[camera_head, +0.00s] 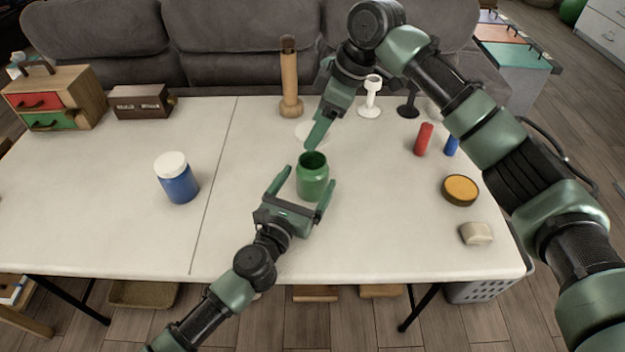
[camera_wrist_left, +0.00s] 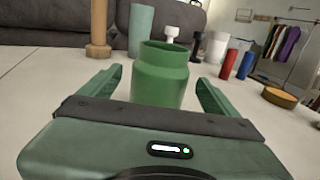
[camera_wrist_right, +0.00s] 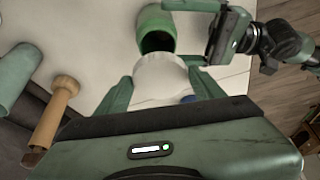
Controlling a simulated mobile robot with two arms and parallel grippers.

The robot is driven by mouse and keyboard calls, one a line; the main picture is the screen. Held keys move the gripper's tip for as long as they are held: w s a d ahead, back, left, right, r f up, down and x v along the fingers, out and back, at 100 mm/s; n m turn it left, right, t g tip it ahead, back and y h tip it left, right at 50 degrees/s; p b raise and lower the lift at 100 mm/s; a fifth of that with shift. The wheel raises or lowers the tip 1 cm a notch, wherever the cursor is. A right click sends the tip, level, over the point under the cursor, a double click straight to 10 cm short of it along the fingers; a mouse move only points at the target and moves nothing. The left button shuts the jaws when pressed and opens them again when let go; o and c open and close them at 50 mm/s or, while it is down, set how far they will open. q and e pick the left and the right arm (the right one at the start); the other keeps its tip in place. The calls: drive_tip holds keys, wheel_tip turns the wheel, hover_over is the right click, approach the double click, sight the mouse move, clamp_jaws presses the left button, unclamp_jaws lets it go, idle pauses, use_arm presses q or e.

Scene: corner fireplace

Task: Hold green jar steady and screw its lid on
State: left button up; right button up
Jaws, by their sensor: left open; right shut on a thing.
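The green jar (camera_head: 313,184) stands upright on the white table with its mouth open, dark inside. My left gripper (camera_head: 302,190) is open, with one finger on each side of the jar. The left wrist view shows the jar (camera_wrist_left: 160,80) between the fingers, with gaps at both sides. My right gripper (camera_head: 314,138) is shut on a round white lid (camera_wrist_right: 160,80), just behind the jar in the head view. The lid is apart from the jar mouth. In the head view the lid (camera_head: 303,128) is partly hidden by the gripper.
A blue jar with a white lid (camera_head: 177,178) stands at left. A wooden pillar (camera_head: 290,80), white goblet (camera_head: 369,97) and black goblet (camera_head: 409,103) stand at the back. A red cylinder (camera_head: 423,139), orange-topped disc (camera_head: 460,190) and beige block (camera_head: 477,233) are at right.

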use_arm(q)
drive_tip(key=shift+x, duration=1.4)
clamp_jaws()
use_arm(e)
drive_tip(key=shift+f, duration=2.45)
